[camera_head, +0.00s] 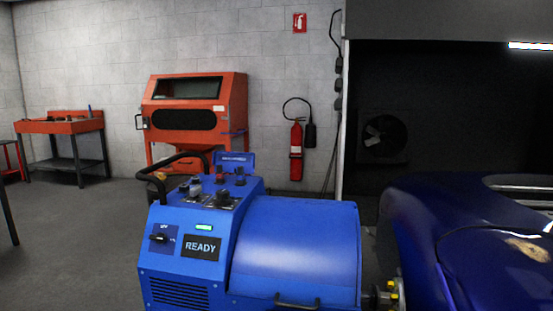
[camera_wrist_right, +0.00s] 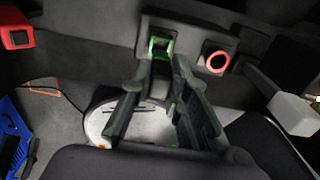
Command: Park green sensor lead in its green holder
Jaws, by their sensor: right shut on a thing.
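In the right wrist view, my right gripper (camera_wrist_right: 158,58) reaches up the picture with its fingertips at a dark panel. It is shut on a green piece (camera_wrist_right: 159,46), which I take as the green sensor lead. The green shows between the fingertips, against a dark square mount on the panel. The fingers hide most of it, so I cannot tell lead from green holder there, nor how deep it sits. My left gripper is in neither view.
A red ring socket (camera_wrist_right: 217,61) sits close to the right of the fingertips. A red box (camera_wrist_right: 17,30) is at the upper left, a white block (camera_wrist_right: 293,112) at the right. The head view shows the blue dynamometer (camera_head: 295,245) reading READY, beside a dark blue car (camera_head: 465,240).

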